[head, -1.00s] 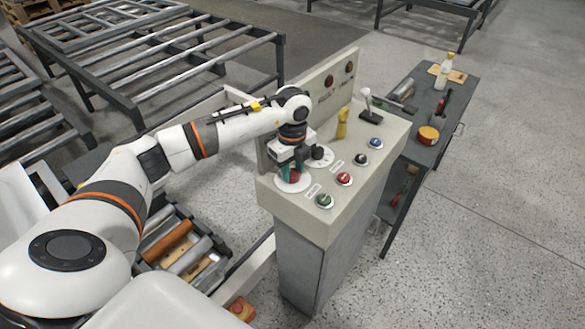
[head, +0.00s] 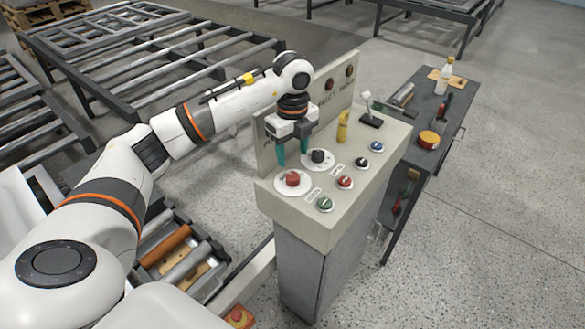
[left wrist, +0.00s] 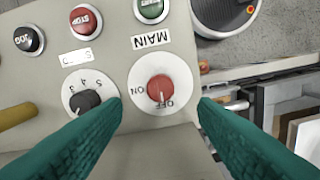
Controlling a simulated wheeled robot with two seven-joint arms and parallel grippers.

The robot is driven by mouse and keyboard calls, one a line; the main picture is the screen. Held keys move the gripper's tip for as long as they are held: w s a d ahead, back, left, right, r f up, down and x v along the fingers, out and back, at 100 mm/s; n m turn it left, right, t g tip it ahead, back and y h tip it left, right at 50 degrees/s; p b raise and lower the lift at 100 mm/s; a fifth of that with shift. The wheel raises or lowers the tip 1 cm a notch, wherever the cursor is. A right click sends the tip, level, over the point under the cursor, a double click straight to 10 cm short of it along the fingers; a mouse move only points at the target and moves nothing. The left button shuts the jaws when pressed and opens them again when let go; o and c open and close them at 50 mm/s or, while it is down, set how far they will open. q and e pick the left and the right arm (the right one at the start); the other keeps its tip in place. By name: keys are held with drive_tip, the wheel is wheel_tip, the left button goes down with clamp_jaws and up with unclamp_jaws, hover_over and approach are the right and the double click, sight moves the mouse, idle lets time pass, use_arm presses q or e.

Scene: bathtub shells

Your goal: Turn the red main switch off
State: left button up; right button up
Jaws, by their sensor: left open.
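The red main switch (head: 292,180) is a round knob on a white disc at the near left corner of the console top. In the left wrist view the red knob (left wrist: 160,90) shows upside down, with MAIN, ON and OFF printed around it. A pale mark on the knob points toward the lower edge, close to the OFF lettering; its exact setting is hard to tell. My left gripper (head: 292,154) is open and empty, its teal fingers above and behind the knob, apart from it. The fingers (left wrist: 160,108) show on either side of the knob in the left wrist view.
A black selector knob (head: 318,157) sits beside the main switch. Red (head: 345,182), green (head: 324,204), black (head: 362,162) and blue (head: 376,146) buttons, a yellow handle (head: 343,126) and a lever (head: 369,110) share the console. An upright panel (head: 310,110) stands behind.

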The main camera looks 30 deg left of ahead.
use_arm(q)
drive_tip(key=shift+r+b, duration=0.35)
drive_tip(key=shift+r, duration=2.05)
